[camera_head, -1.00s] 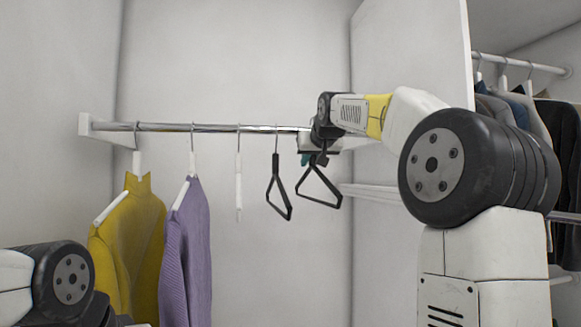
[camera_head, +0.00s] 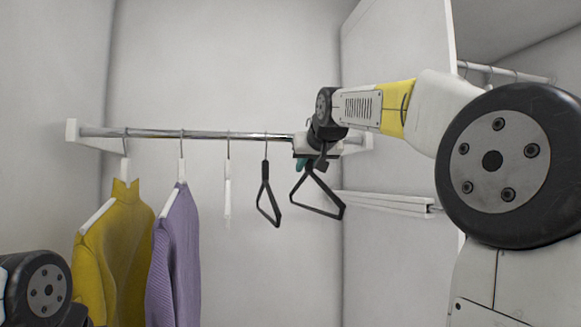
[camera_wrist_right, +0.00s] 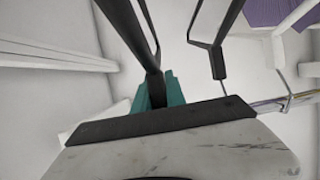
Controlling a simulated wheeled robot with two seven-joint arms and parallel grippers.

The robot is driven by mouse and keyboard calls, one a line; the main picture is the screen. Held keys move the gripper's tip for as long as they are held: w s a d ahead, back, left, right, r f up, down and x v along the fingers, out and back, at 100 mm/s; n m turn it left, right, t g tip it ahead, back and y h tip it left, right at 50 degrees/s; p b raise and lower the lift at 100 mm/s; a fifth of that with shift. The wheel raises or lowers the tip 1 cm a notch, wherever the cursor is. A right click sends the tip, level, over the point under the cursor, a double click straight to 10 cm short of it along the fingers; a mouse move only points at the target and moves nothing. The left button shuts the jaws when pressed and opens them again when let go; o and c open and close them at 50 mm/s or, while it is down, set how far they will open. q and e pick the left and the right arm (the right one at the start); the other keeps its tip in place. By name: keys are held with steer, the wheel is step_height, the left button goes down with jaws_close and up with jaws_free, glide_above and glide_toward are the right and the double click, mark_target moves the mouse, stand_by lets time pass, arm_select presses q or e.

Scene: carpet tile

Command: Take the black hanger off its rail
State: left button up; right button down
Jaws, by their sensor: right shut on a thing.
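The black hanger (camera_head: 330,207) hangs down from my right gripper (camera_head: 305,162), at the right part of the rail (camera_head: 215,135). My right gripper is shut on its upper part. In the right wrist view the teal fingertips (camera_wrist_right: 158,92) grip the black hanger (camera_wrist_right: 130,27). The hanger's hook is hidden by the gripper, so I cannot tell whether it still touches the rail. A second black hanger (camera_head: 268,200) hangs free on the rail just to the left, and it also shows in the right wrist view (camera_wrist_right: 217,60). My left gripper is out of view.
Left along the rail hang a white hanger (camera_head: 228,190), a purple sweater (camera_head: 175,255) and a yellow sweater (camera_head: 120,250). A white partition (camera_head: 400,60) stands at the right, with a white ledge (camera_head: 385,202) below the rail. The space under the black hangers is clear.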

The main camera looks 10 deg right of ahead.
steer(key=s+d, duration=0.1)
steer(key=s, duration=4.6)
steer(key=shift+s+d, duration=0.3)
steer(key=shift+s, duration=0.05)
